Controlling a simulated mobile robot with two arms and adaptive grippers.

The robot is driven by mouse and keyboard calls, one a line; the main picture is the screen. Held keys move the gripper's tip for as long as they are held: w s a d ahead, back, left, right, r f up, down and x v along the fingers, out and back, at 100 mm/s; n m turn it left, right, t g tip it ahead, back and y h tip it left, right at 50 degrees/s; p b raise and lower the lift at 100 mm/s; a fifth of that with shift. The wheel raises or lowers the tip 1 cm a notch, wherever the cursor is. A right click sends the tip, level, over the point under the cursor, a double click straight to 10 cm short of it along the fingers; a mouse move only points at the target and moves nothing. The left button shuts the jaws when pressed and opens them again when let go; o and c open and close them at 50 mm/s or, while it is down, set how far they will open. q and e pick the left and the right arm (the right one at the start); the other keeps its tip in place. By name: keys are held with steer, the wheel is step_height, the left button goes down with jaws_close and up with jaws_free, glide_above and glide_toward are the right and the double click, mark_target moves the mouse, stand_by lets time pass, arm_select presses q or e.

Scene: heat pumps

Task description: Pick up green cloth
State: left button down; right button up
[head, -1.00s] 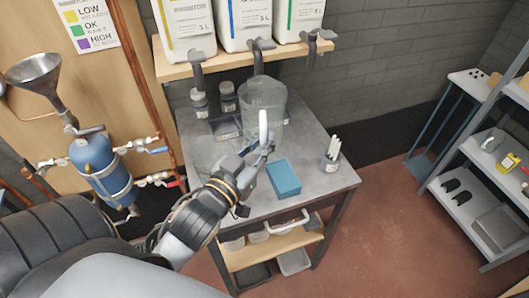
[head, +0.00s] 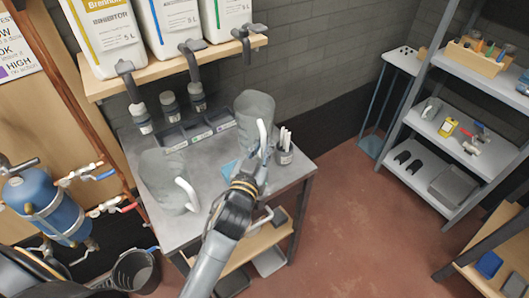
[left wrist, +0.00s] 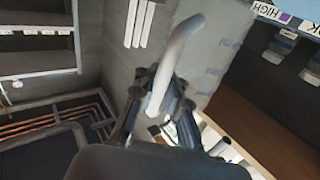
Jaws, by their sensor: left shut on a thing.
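No green cloth can be made out in either view. My left gripper (head: 254,172) is shut on the white handle (head: 262,138) of a grey, see-through jug (head: 254,108) at the right rear of the grey worktable (head: 290,182). In the left wrist view the curved white handle (left wrist: 165,75) runs down between the fingers, with the jug's grey wall beside it. I cannot tell whether the jug touches the table. A flat blue piece (head: 229,168) lies on the table, partly hidden by my gripper. My right gripper is not in view.
A second grey jug (head: 165,180) with a white handle stands at the table's left. A holder with white sticks (head: 284,150) stands close right of my gripper. Dark bins (head: 200,133) line the back, below a shelf of canisters. Open floor lies to the right.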

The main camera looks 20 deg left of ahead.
arm_select(q)
steer(key=shift+w+f, duration=0.1)
steer(key=shift+f, duration=1.65)
steer(key=c, duration=1.4)
jaws_free()
steer(key=shift+r, duration=0.15)
